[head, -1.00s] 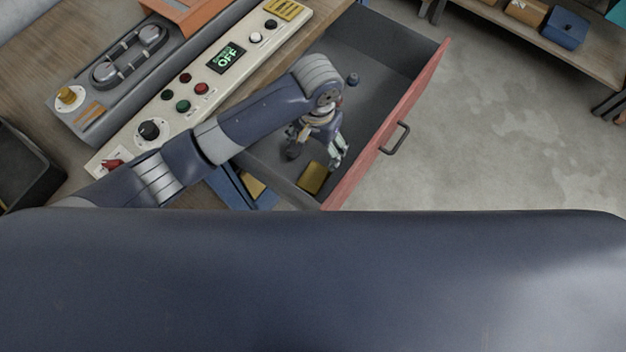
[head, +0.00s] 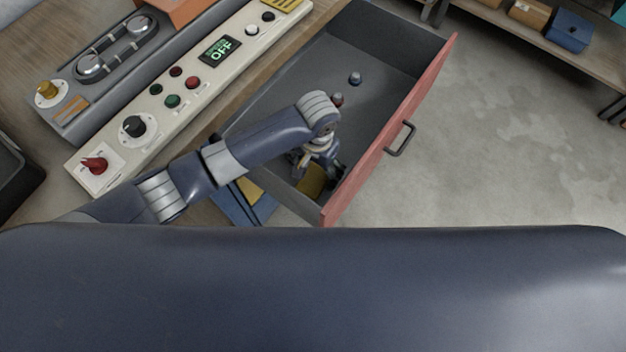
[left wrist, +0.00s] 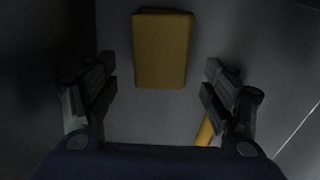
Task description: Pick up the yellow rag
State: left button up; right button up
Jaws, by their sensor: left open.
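The yellow rag (head: 312,181) lies folded flat on the floor of the open drawer, near its front-left end, partly hidden by my left gripper (head: 318,168) in the head view. In the left wrist view the rag (left wrist: 161,49) is a folded yellow rectangle, ahead of and between the two fingers. My left gripper (left wrist: 160,90) is open and empty, reaching down into the drawer, with a finger on each side. The fingers appear apart from the rag. My right gripper is not in view.
The drawer (head: 436,62) has grey walls and a red front with a dark handle (head: 400,139). A small round object (head: 355,78) lies farther back in it. A yellow item (left wrist: 205,131) shows by the right finger. The control panel (head: 190,85) reads OFF.

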aim_at(316, 175)
pick_arm(q)
notch_tip(316, 175, down, 4)
jog(key=shift+w+f, duration=0.1)
jog(key=c, duration=1.1)
jog(key=shift+c, duration=0.2)
notch_tip(316, 175, up, 10)
jog(key=shift+r+p, duration=0.1)
jog(key=shift+p, duration=0.2)
